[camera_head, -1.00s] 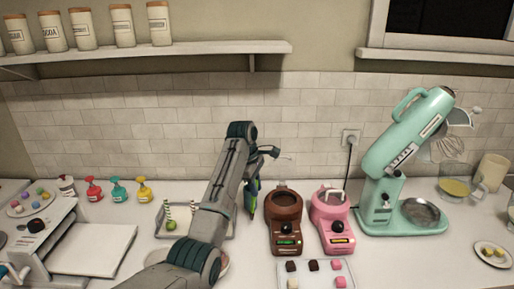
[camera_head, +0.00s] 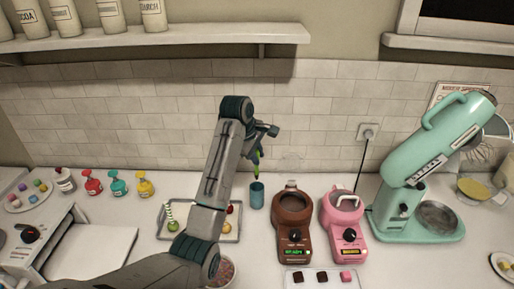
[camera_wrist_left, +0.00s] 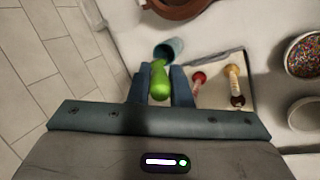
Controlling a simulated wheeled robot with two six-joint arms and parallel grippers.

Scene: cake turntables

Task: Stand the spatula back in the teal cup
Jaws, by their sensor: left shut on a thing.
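The teal cup (camera_head: 257,196) stands upright on the counter, just right of the tray. My left gripper (camera_head: 256,152) is above the cup, shut on the green spatula (camera_head: 257,157). In the head view the spatula points down and its lower end shows a little above the cup's rim. In the left wrist view the spatula's green handle (camera_wrist_left: 160,82) is between the fingers of my left gripper (camera_wrist_left: 161,90), and the cup (camera_wrist_left: 170,48) lies just beyond it. The spatula's far end is hard to see there. My right gripper is not in view.
A tray (camera_head: 166,236) with decorated sticks is left of the cup. A brown melting pot (camera_head: 293,225) and a pink one (camera_head: 343,225) stand close on its right. A bowl of sprinkles (camera_wrist_left: 303,55) shows in the left wrist view. The wall is behind.

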